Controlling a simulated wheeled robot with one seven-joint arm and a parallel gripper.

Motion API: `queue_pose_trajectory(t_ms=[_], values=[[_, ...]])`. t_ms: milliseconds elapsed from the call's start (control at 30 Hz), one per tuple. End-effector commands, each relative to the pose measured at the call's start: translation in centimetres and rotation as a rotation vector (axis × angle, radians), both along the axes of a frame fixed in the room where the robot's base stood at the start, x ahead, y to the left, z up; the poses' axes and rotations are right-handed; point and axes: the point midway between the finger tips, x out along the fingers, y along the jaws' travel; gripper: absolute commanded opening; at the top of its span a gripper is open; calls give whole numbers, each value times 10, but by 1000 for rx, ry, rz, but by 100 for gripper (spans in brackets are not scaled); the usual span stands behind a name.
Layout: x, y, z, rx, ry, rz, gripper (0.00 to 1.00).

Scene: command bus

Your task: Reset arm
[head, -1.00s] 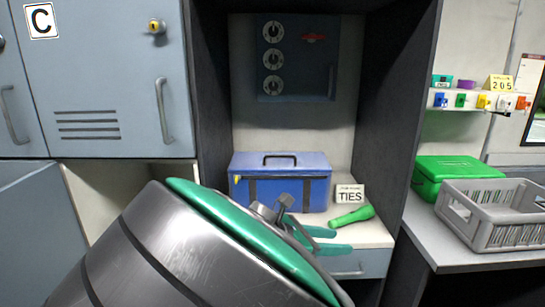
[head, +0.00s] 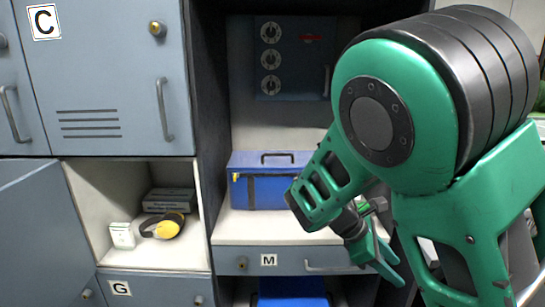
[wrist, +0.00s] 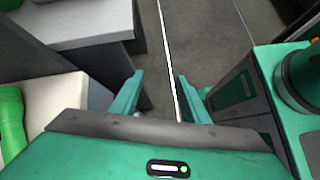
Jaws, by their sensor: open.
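My arm fills the right half of the head view, bent, with my gripper (head: 388,268) at its lower end, pointing down in front of the drawer marked M (head: 285,261). In the wrist view my gripper (wrist: 155,88) has its two green fingers apart. A green rounded thing (wrist: 12,120) lies on a pale surface at the left edge of the wrist view, clear of the fingers.
A blue toolbox (head: 265,190) sits on the counter. The lower-left cubby holds yellow ear muffs (head: 163,226) and a white box (head: 122,236); its door (head: 40,230) hangs open. A dial panel (head: 290,60) is behind. My arm hides the right-hand bench.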

Motion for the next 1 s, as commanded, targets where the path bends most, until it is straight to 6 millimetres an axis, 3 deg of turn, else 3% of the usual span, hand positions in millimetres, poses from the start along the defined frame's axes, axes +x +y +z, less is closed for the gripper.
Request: queue_pose_trajectory(t_ms=[100, 400, 700, 1000], values=[[-19, -29, -4, 93, -44, -166, 42], [-70, -76, -3, 274, -177, -567, 42], [-123, -104, 12, 401, -335, -961, 42], [-176, -116, 32, 476, -516, -1339, 42]])
